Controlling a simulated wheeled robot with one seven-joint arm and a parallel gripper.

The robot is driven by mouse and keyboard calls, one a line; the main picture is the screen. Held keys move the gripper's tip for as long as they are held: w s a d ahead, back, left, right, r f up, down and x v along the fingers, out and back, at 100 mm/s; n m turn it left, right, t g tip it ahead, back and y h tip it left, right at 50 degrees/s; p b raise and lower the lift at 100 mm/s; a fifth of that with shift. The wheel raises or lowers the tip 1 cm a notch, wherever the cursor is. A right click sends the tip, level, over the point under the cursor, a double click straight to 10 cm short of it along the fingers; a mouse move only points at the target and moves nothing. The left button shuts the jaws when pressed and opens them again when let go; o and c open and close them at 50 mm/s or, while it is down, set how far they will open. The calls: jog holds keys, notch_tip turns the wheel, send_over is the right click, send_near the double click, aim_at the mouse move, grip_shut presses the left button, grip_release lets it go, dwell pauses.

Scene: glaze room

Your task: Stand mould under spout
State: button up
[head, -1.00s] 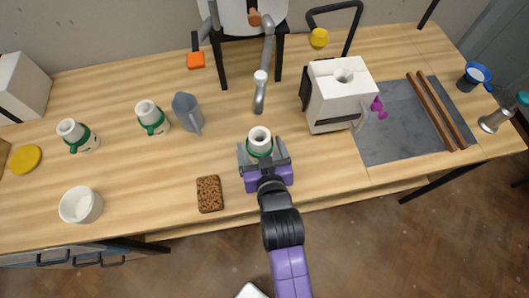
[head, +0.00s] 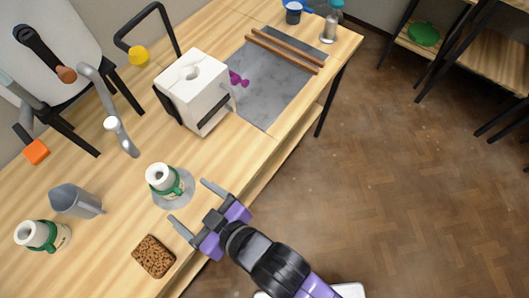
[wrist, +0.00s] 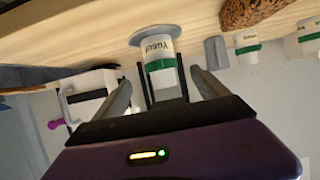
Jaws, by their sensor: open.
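A white mould with a green band (head: 162,182) stands upright on a round grey disc (head: 184,199) on the wooden table. In the wrist view, the mould (wrist: 160,62) shows lettering that seems to begin "Yuno". A grey bent pipe with a white knob, which looks like the spout (head: 128,145), comes down behind and left of the mould; its end appears apart from the mould. My gripper (head: 189,202) is open and empty at the table's front edge. Its fingers point at the mould and appear clear of it. Another green-banded mould (head: 42,236) stands at the left.
A grey jug (head: 76,201) stands left of the mould, and a brown sponge-like block (head: 153,256) lies near the front edge. A white box-shaped device (head: 193,90) stands behind, beside a grey slab (head: 265,85) with two wooden strips.

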jog(key=d+f+m+t+h, duration=0.2)
jog(key=d+m, duration=0.1)
jog(key=d, duration=1.1)
jog(key=s+d+r+m+t+h, duration=0.2)
jog(key=s+d+r+m+h, duration=0.1)
jog(key=s+d, duration=0.4)
jog(key=s+d+r+m+t+h, duration=0.1)
jog(key=s+d+r+m+h, duration=0.2)
jog(key=d, duration=1)
jog(key=s+r+h, duration=0.2)
jog(key=s+r, duration=0.2)
jog(key=s, duration=0.1)
jog(key=shift+s+m+t, duration=0.25)
jog(key=shift+m+t, duration=0.15)
